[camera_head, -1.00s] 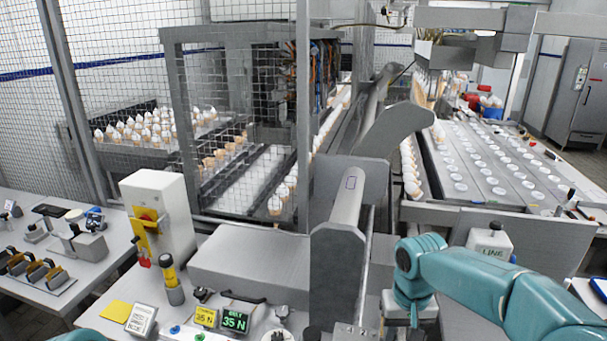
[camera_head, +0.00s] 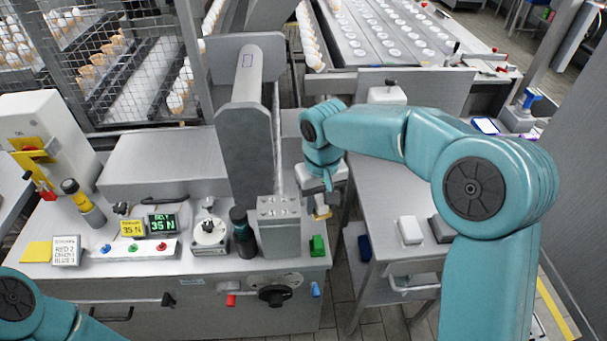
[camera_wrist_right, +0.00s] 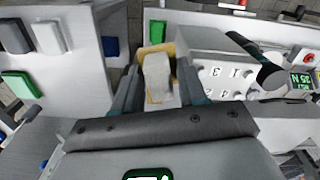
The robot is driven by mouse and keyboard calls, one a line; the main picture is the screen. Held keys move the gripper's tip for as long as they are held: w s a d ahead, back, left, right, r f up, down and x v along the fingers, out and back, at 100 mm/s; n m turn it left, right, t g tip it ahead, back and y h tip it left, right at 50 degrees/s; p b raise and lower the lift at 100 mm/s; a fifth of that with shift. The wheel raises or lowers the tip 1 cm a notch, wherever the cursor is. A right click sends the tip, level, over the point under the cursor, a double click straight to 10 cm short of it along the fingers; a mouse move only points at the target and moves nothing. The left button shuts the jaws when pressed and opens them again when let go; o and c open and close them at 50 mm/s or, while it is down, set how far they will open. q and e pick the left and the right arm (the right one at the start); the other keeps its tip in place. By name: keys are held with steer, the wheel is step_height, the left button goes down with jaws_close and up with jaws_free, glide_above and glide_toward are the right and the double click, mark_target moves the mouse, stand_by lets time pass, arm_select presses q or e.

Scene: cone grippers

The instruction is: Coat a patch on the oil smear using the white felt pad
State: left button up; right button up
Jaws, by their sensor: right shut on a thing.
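My right gripper (camera_head: 322,196) hangs at the gap between the control bench and the side table. It is shut on a white pad with a tan backing. In the right wrist view the white felt pad (camera_wrist_right: 157,78) sits between the two fingers of the right gripper (camera_wrist_right: 155,98). In the head view only a small tan and white part of the pad (camera_head: 322,212) shows below the gripper. I cannot make out the oil smear in either view. Part of my left arm shows at the lower left, but its gripper is out of view.
A grey numbered block (camera_head: 279,228) and a dark cylinder (camera_head: 242,232) stand at the bench's right end, near a green block (camera_head: 317,246). A blue item (camera_head: 364,247) is low in the gap.

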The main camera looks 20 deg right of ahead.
steer(key=shift+f, duration=0.1)
steer(key=s+f, duration=0.3)
steer(key=f, duration=0.1)
steer(key=shift+s+f, duration=0.3)
steer(key=shift+s, duration=0.1)
